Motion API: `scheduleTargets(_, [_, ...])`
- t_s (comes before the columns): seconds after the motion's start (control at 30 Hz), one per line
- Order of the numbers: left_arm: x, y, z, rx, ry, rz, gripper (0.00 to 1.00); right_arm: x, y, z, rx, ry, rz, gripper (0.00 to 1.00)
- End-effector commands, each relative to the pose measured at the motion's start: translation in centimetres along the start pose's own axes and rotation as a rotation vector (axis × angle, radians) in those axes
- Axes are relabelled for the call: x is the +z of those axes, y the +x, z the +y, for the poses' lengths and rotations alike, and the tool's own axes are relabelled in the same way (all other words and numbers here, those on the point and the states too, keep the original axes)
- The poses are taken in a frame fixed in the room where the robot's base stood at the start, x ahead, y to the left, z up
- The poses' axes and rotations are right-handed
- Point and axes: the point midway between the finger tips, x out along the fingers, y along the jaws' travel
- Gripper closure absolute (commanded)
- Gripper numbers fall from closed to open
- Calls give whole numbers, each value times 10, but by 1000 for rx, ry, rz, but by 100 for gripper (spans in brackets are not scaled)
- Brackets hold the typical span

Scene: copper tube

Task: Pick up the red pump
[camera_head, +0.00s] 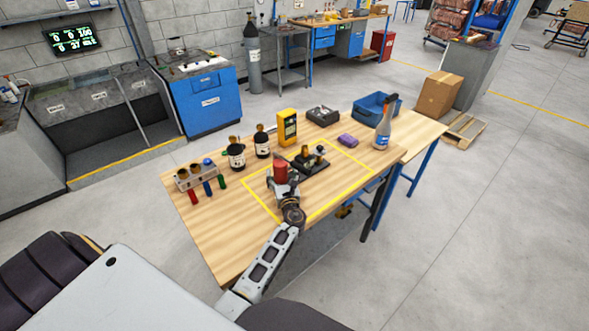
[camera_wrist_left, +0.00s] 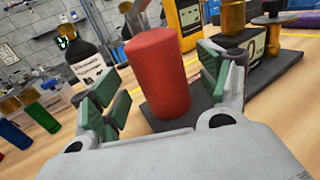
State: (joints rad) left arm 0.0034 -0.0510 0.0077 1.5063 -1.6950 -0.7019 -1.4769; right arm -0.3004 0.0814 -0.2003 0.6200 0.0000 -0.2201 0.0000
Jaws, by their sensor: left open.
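The red pump (camera_head: 280,171) is a red cylinder standing upright on the wooden table, inside the yellow outline. In the left wrist view the red pump (camera_wrist_left: 158,72) stands between the two green-padded fingers, with a grey fitting at its top. My left gripper (camera_head: 284,186) is at the pump's near side. The left wrist view shows my left gripper (camera_wrist_left: 160,85) open, its fingers on either side of the pump with a visible gap at the left. Contact at the right finger cannot be told. My right gripper is not in view.
A dark base with brass fittings (camera_head: 307,158) stands close right of the pump. A spray bottle (camera_head: 383,132) and blue bin (camera_head: 374,106) are at right.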

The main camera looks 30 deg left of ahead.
Motion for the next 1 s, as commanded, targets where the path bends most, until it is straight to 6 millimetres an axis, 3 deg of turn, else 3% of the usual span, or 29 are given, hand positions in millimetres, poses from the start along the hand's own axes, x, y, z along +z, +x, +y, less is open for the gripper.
scheduleTargets(0.2, [0, 14, 0, 1, -1, 0, 24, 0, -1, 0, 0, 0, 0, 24])
scheduleTargets(0.7, [0, 15, 0, 0, 0, 0, 24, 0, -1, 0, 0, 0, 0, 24])
scheduleTargets(1.0, [0, 15, 0, 0, 0, 0, 61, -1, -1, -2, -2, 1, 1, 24])
